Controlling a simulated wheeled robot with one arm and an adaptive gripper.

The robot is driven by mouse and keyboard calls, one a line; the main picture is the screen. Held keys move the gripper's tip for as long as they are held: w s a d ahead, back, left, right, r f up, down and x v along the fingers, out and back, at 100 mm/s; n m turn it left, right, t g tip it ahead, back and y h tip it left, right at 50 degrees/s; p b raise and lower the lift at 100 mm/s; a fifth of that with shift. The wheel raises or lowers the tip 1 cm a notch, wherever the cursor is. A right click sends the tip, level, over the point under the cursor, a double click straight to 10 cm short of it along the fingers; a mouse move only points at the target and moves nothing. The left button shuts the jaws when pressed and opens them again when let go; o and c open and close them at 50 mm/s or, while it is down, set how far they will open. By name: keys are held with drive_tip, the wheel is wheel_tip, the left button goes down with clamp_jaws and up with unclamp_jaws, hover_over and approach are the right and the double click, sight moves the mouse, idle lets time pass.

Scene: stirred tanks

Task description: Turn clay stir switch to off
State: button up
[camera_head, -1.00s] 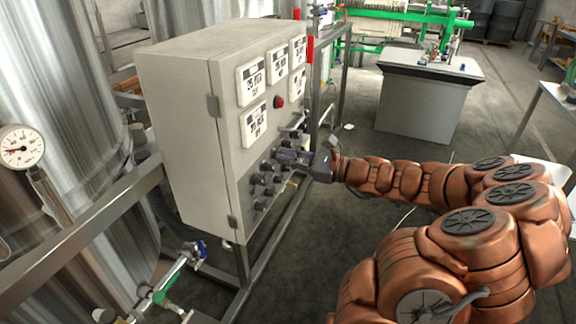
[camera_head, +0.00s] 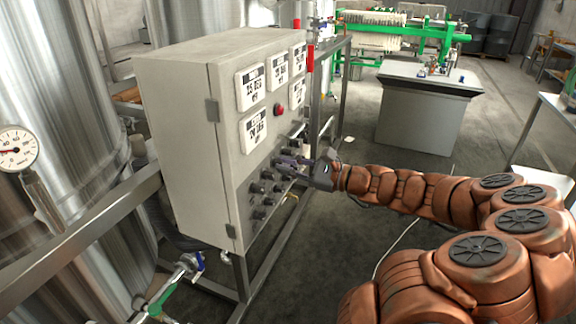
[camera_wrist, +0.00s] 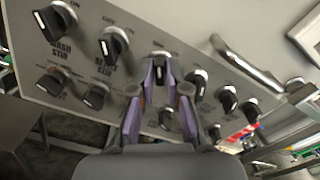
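The grey control cabinet (camera_head: 228,190) carries rows of black rotary switches on its slanted front. My gripper (camera_head: 288,163) is at these switches, reaching in from the right. In the wrist view, the two purple fingers (camera_wrist: 160,82) flank one black switch knob (camera_wrist: 158,68), with a tip on each side. Whether they press on it cannot be told. The knob's pale mark points roughly down towards the gripper. Its label is hidden or unreadable. A knob (camera_wrist: 58,18) at the upper left has a label reading WASH STIR. Another knob (camera_wrist: 113,43) beside it has a label ending in STIR.
A metal handle bar (camera_wrist: 245,62) projects from the panel right of the fingers. More knobs (camera_wrist: 228,98) sit close on both sides and below. A red button (camera_head: 279,110) and several displays (camera_head: 253,129) are higher on the cabinet.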

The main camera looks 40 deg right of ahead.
drive_tip(key=o, duration=0.3)
drive_tip(key=shift+s, duration=0.1)
drive_tip(key=v, duration=1.2)
